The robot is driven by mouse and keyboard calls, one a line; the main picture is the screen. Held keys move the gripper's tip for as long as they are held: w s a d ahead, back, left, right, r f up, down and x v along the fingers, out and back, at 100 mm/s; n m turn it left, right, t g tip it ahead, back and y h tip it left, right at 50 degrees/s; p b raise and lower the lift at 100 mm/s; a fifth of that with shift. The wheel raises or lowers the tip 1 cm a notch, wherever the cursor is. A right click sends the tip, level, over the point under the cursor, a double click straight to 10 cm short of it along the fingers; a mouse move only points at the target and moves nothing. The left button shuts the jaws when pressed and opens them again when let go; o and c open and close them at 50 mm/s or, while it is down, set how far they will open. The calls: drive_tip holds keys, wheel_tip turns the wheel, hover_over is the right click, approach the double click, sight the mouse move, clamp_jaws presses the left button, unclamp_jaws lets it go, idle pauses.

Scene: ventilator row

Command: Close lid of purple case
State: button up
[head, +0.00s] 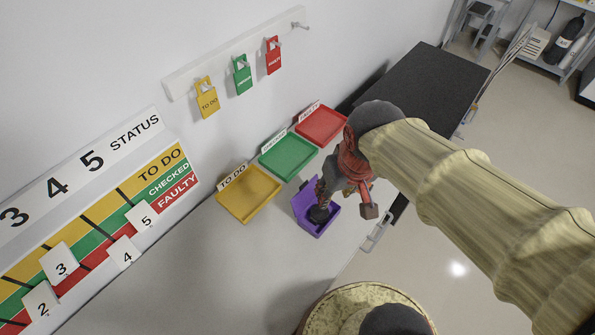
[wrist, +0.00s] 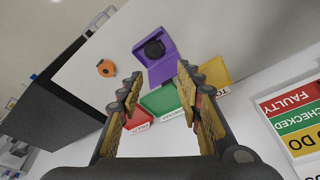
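The purple case (head: 329,225) stands on the white counter in front of the green tray, partly hidden by my gripper in the head view. In the wrist view the purple case (wrist: 141,50) is open, with a dark round object (wrist: 154,49) in one half; its other purple panel (wrist: 162,70) lies at an angle to that half. I cannot tell for sure which half is the lid. My gripper (head: 344,205) is over the counter beside and above the case. In the wrist view my gripper (wrist: 160,80) has its fingers wide apart, with nothing between them.
Yellow (head: 248,207), green (head: 289,171) and red (head: 321,125) trays line the wall. An orange object (wrist: 106,68) lies on the counter near the case. A status board (head: 100,215) stands left; colored tags hang from a wall rack (head: 235,55).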

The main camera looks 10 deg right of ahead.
drive_tip(key=w+a+f+n+g+p, duration=0.1)
drive_tip(key=w+f, duration=0.2)
drive_tip(key=w, duration=0.2)
drive_tip(key=w+a+f+n+g+p, duration=0.1)
drive_tip(key=w+a+f+n+p, duration=0.1)
drive_tip(key=w, duration=0.4)
drive_tip(key=w+a+f+n+p, duration=0.1)
drive_tip(key=w+a+f+p, duration=0.1)
drive_tip(key=w+f, duration=0.2)
drive_tip(key=shift+w+f+g, duration=0.4)
drive_tip(key=shift+w, duration=0.35)
clamp_jaws()
drive_tip(key=n+t+b, duration=0.1)
drive_tip(key=n+b, duration=0.1)
drive_tip(key=n, duration=0.1)
hover_over(306, 194)
drive_tip(key=w+a, duration=0.2)
drive_tip(key=w, duration=0.2)
wheel_tip(306, 194, down, 8)
drive_tip(key=shift+s+y, duration=0.2)
drive_tip(key=shift+y, duration=0.1)
drive_tip(key=shift+s, duration=0.1)
